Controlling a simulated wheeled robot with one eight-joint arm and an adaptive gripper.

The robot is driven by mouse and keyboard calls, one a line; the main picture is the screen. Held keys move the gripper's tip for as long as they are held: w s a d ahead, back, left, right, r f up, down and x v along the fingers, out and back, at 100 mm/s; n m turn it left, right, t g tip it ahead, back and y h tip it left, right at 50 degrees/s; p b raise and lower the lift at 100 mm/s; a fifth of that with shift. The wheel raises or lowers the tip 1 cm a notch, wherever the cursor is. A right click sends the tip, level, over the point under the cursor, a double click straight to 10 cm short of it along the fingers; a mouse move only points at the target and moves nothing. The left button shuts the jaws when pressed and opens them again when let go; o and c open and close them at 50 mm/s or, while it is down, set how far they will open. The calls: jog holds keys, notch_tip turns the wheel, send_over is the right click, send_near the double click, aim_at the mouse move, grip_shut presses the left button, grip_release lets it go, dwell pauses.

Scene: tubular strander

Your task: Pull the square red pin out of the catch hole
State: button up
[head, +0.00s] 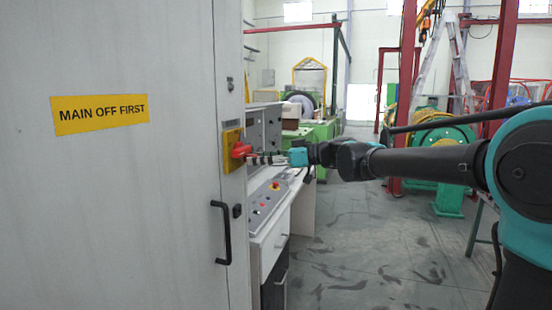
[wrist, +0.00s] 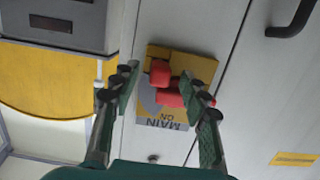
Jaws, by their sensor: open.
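A squarish red block (wrist: 160,72), which looks like the square red pin, sits on a yellow plate (wrist: 205,62) in the wrist view. A longer red bar (wrist: 170,98) lies beside it, over a grey patch marked MAIN ON. In the head view the red parts (head: 240,150) merge into one shape on the yellow plate (head: 232,136) at the grey cabinet's edge. My gripper (wrist: 162,80) is open, its fingers either side of the red block, with gaps visible. It also shows close in front of the plate in the head view (head: 254,158). The catch hole is hidden.
A grey cabinet door (head: 110,200) with a black handle (head: 225,232) and a MAIN OFF FIRST label (head: 100,114) fills the left. A control desk (head: 268,200) stands below my gripper.

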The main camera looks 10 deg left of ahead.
jog(key=shift+w+a+f, duration=0.1)
jog(key=shift+a+f, duration=0.1)
jog(key=shift+a, duration=1.1)
grip_shut()
jog(key=shift+d, duration=0.15)
jog(key=shift+s+d, duration=0.2)
jog(key=shift+d, duration=2.25)
